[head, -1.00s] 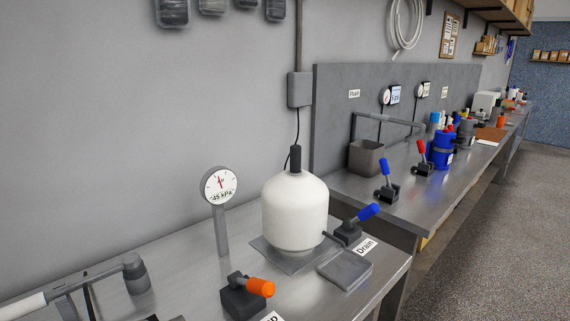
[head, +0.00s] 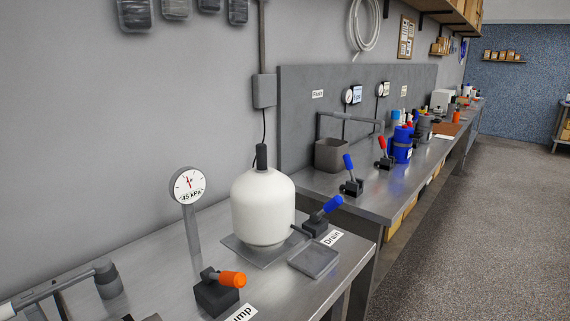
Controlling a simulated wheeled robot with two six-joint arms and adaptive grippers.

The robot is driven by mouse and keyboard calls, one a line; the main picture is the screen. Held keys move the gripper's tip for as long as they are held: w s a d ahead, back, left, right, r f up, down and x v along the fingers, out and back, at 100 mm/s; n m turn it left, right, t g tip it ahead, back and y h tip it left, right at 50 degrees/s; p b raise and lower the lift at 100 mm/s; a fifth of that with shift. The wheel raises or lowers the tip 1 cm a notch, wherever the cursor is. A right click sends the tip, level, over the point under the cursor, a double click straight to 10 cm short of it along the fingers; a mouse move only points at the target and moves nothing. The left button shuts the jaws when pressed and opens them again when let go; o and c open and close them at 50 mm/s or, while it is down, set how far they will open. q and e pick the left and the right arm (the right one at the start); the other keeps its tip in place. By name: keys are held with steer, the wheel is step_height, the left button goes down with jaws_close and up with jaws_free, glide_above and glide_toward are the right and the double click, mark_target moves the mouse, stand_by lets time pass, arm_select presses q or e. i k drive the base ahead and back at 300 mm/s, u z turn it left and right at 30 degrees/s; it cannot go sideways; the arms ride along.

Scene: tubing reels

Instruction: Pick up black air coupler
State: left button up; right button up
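I cannot tell for certain which thing is the black air coupler. A black cylindrical fitting (head: 262,156) stands upright on top of the white rounded vessel (head: 263,208), with a thin dark line running up the wall from it. A dark grey cylindrical end piece (head: 108,281) sits on a grey bar at the lower left. Neither of my grippers is in view.
The near metal bench (head: 150,263) also holds a pressure gauge (head: 188,186), an orange-handled valve (head: 222,288), a blue-handled valve (head: 322,215) and a grey pad (head: 313,260). Open floor (head: 470,240) lies right.

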mark_target(261, 148)
steer(key=z, duration=0.45)
steer(key=k, duration=1.05)
steer(key=z, duration=1.1)
steer(key=i, duration=2.95)
steer(key=u, duration=1.2)
steer(key=i, duration=0.75)
steer(key=u, duration=0.9)
